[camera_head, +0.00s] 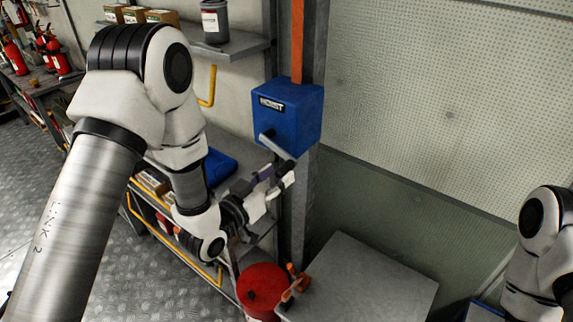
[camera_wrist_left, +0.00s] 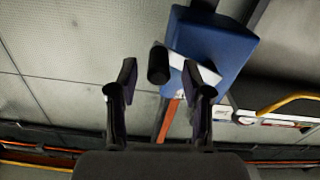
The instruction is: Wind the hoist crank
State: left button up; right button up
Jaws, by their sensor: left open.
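The blue hoist box (camera_head: 298,112), labelled HOIST, is fixed to a post in the head view. Its grey crank arm (camera_head: 275,146) slants down and to the right from the box front. My left gripper (camera_head: 284,177) is just below the crank's outer end and partly covers it. In the left wrist view the blue box (camera_wrist_left: 212,45) is at upper right. The dark crank handle (camera_wrist_left: 158,64) lines up between the open fingertips of my left gripper (camera_wrist_left: 160,80). I cannot tell whether it touches them. My right gripper is out of view.
An orange strip (camera_head: 297,40) runs up the post above the box. A shelf (camera_head: 235,45) with a grey can (camera_head: 214,20) is at upper left. Below are a grey-topped cabinet (camera_head: 365,285) and a red drum (camera_head: 262,288). The wall area right of the box is clear.

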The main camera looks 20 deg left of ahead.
pick_arm(q)
jog(key=shift+w+d+r+p, duration=0.2)
jog(key=shift+w+d, duration=0.1)
jog(key=shift+w, duration=0.2)
jog(key=shift+w+d+r+p, duration=0.15)
jog(key=shift+w+d+p, duration=0.1)
jog(key=shift+w, duration=0.25)
jog(key=shift+w+f, duration=0.1)
jog(key=shift+w, duration=0.15)
jog(key=shift+w+f, duration=0.2)
grip_shut()
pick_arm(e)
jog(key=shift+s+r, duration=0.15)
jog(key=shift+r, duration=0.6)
pick_arm(q)
jog(key=shift+r, duration=0.1)
